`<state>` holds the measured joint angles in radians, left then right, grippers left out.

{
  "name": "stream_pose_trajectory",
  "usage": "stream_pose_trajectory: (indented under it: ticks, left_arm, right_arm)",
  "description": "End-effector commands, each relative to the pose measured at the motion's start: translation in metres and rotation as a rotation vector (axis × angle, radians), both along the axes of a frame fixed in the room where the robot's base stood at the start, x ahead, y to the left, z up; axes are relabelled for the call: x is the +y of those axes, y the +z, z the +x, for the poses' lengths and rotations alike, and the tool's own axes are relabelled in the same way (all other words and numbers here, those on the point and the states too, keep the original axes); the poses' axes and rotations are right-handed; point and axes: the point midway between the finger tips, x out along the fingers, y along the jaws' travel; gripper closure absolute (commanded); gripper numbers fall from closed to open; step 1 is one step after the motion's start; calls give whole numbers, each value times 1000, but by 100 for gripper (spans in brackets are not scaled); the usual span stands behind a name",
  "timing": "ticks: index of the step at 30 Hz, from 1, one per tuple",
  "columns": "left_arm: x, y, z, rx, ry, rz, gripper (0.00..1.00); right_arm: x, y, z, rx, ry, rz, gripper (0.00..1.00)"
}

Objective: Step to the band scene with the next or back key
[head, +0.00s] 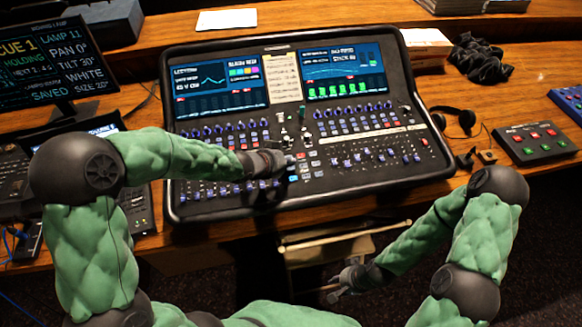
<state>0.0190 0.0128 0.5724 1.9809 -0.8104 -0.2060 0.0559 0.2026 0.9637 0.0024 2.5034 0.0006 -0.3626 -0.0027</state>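The mixing desk (410,172) lies on the wooden table, with two screens at its top and rows of knobs, faders and small lit keys below. My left gripper (290,160) is over the middle of the desk, close to a column of small keys (304,166). Whether it touches a key I cannot tell, and its fingers are too small to read as open or shut. The key labels are not readable. My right gripper (335,292) hangs low in front of the table, away from the desk. Its fingers look apart with nothing between them.
A monitor (45,60) reading "CUE 1" stands at the left. A white paper (226,20) lies on the back ledge.

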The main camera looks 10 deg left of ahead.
Motion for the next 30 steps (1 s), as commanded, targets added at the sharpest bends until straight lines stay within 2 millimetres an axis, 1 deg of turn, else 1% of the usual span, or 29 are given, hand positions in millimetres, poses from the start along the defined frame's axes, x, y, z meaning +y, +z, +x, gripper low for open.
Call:
stream_pose_trajectory:
  ticks: [11,21,30]
  left_arm:
    - [0,0,0,0,0,0,100]
    - [0,-8,1,0,1,-1,100]
    - [0,-8,1,0,1,-1,100]
  right_arm:
    - [0,0,0,0,0,0,67]
    - [0,-6,0,0,0,0,67]
    - [0,-5,0,0,0,0,67]
